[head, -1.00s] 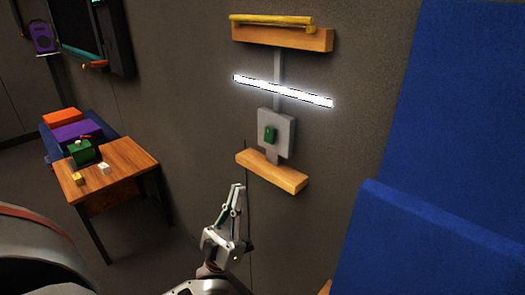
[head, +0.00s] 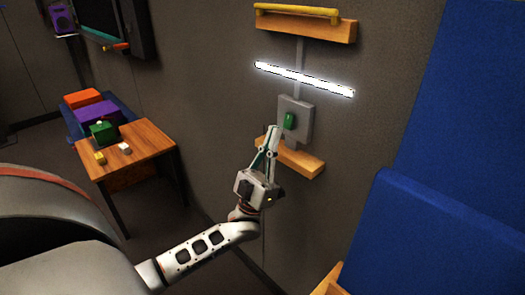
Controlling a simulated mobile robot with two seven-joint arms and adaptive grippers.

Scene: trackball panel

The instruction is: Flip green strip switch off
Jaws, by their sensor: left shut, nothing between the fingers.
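The green switch (head: 289,121) sits on a grey plate (head: 303,108) on the wall. The white light strip (head: 305,79) above it glows brightly. My left gripper (head: 273,130) is shut and empty, pointing up. Its fingertips are just left of and slightly below the switch, in front of the plate's left edge and the lower wooden ledge (head: 300,165). I cannot tell whether the fingertips touch the plate. My right gripper is not in view.
A wooden shelf with a yellow bar (head: 300,13) is above the strip. A small wooden table (head: 150,140) with blocks and a green box (head: 104,132) stands at the left. Blue panels (head: 430,215) fill the right side.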

